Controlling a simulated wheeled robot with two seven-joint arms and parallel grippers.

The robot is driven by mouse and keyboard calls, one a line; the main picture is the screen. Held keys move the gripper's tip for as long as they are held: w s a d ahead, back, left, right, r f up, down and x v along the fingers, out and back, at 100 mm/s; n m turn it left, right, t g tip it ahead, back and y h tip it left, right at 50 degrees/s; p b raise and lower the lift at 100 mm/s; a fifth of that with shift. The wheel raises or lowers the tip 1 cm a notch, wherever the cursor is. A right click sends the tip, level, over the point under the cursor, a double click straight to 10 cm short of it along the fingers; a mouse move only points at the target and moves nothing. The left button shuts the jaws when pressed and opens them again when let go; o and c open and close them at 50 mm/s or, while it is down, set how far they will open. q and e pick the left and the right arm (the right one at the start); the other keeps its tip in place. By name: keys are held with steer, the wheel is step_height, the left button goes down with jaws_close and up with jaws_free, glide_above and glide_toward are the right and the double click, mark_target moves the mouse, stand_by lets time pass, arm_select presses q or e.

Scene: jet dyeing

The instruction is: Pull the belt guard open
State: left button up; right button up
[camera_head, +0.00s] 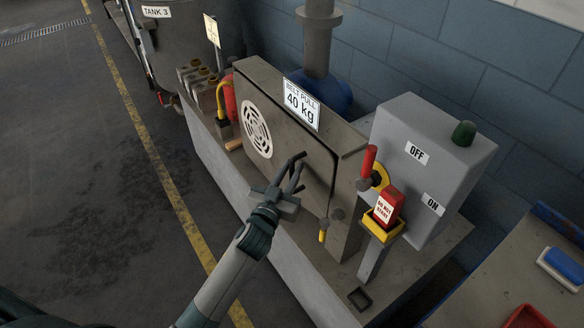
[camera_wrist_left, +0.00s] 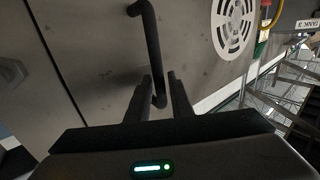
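The belt guard (camera_head: 270,125) is a grey-brown metal panel with a round white vent (camera_head: 256,128) and a "BELT PULL 40 kg" sign (camera_head: 301,103). It looks closed, flush with its housing. It fills much of the left wrist view (camera_wrist_left: 190,60). A black bar handle (camera_wrist_left: 152,45) stands out from the guard there. My left gripper (camera_head: 296,170) is at the guard's front face. In the wrist view its two fingers (camera_wrist_left: 162,95) lie on either side of the handle's lower end, with a gap between them. My right gripper is not in view.
A grey control box (camera_head: 425,165) with OFF and ON labels stands right of the guard, with a red "DO NOT START" tag (camera_head: 386,208) and a red lever (camera_head: 368,162). A workbench (camera_head: 480,290) is at lower right. The floor on the left (camera_head: 90,170) is clear.

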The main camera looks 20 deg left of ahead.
arm_select(q)
steer(key=shift+w, duration=0.2)
jaws_close()
steer(key=shift+s+a, duration=0.1)
steer(key=shift+s, duration=0.05)
